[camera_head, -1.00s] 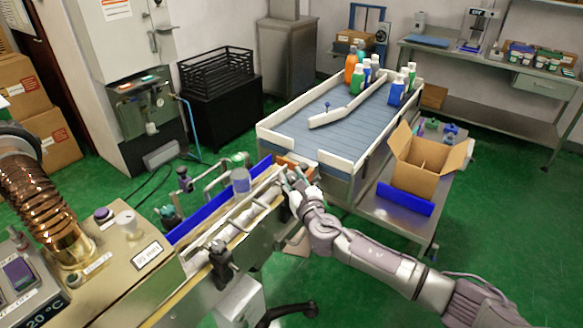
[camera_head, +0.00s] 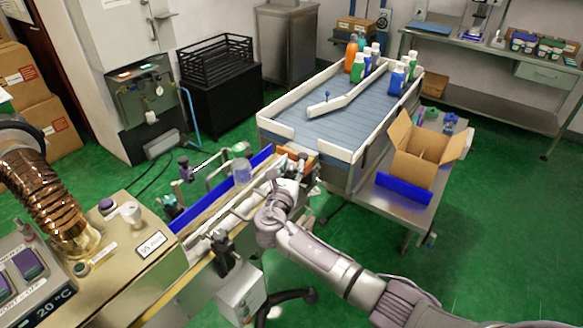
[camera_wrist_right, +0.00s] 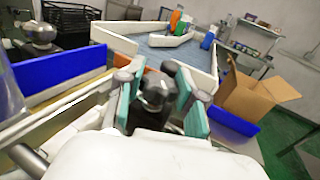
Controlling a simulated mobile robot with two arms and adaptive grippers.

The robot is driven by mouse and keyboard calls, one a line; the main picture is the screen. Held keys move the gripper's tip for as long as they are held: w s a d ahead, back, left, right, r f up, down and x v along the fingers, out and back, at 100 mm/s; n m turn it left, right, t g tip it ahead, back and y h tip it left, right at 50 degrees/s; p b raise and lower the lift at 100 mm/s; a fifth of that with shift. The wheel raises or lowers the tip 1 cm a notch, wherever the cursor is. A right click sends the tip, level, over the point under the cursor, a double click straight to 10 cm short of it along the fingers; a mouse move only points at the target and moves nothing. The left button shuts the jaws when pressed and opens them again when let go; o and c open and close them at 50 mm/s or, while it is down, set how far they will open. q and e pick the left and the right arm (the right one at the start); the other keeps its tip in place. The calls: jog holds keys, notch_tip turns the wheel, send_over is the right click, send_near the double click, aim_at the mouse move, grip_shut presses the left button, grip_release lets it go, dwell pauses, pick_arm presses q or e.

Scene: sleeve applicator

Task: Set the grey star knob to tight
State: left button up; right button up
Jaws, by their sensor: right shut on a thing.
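The grey star knob (camera_wrist_right: 157,90) shows in the wrist view as a rounded dark grey head on a black body, between the teal-padded fingers of my right gripper (camera_wrist_right: 158,97). The fingers are shut on it from both sides. In the head view my right gripper (camera_head: 290,168) is at the far end of the narrow conveyor (camera_head: 205,210), and its fingers and wrist mostly hide the knob. I cannot read any tight or loose marking on the knob. My left gripper is not in view.
A blue guide strip (camera_head: 198,215) runs along the conveyor. A wide table (camera_head: 325,128) with bottles stands beyond. An open cardboard box (camera_head: 428,152) and a blue tray (camera_head: 404,188) are at the right. Another dark clamp (camera_head: 222,250) stands on the conveyor's near side.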

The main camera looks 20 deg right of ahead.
dwell(0.3)
jog(key=o, duration=1.2)
jog(key=shift+c, duration=0.2)
jog(key=v, duration=1.2)
